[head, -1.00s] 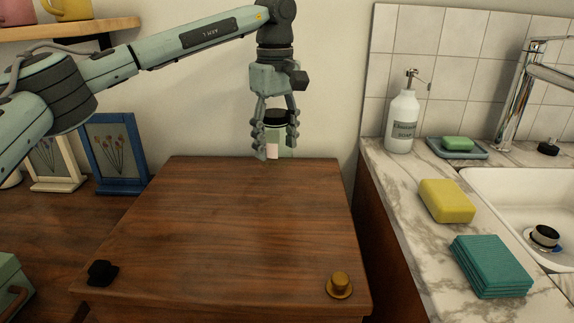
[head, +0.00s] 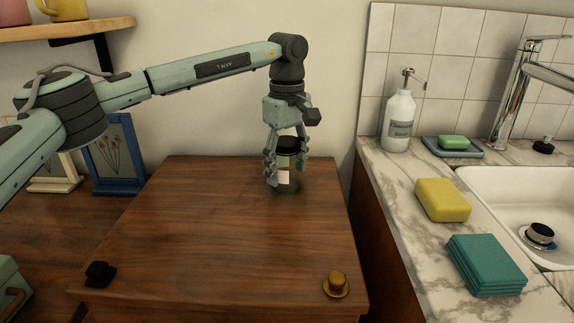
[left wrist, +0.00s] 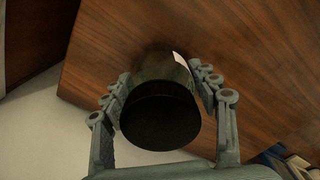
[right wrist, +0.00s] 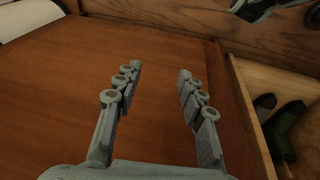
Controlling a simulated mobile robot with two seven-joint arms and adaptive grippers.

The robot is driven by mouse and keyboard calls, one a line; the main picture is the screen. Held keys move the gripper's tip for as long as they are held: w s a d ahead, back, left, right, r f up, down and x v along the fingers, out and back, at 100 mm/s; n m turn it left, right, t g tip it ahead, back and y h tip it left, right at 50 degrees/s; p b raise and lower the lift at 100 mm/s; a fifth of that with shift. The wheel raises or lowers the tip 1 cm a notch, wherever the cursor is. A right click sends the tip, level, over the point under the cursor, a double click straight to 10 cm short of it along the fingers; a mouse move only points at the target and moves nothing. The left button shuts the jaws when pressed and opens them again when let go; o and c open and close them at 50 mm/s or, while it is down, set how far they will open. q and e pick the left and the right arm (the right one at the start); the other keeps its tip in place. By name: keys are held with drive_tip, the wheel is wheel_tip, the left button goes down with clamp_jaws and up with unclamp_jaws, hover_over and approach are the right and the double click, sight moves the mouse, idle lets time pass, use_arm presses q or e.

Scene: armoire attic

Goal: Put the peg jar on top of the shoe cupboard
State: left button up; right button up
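The peg jar (head: 289,177) is greenish glass with a black lid and a pale label. It is upright at the back of the dark wooden shoe cupboard top (head: 220,235), its base low over or on the wood; I cannot tell if it touches. My left gripper (head: 286,170) points down with its fingers closed around the jar. The left wrist view shows the black lid (left wrist: 160,118) between the fingers (left wrist: 162,90). My right gripper (right wrist: 157,88) is open and empty, seen only in the right wrist view, facing a brown wooden panel.
A small black item (head: 100,273) and a brass-coloured one (head: 336,284) sit at the cupboard's front corners. The middle of the top is clear. A marble counter (head: 400,215) with a soap bottle (head: 398,120) stands right. Dark boots (right wrist: 285,130) lie in an open compartment.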

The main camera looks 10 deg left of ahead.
use_arm(q)
drive_tip(key=o, duration=0.4)
drive_tip(key=shift+c, duration=0.2)
wheel_tip(320, 180, up, 12)
drive_tip(key=shift+r, duration=0.2)
drive_tip(key=shift+f, duration=0.1)
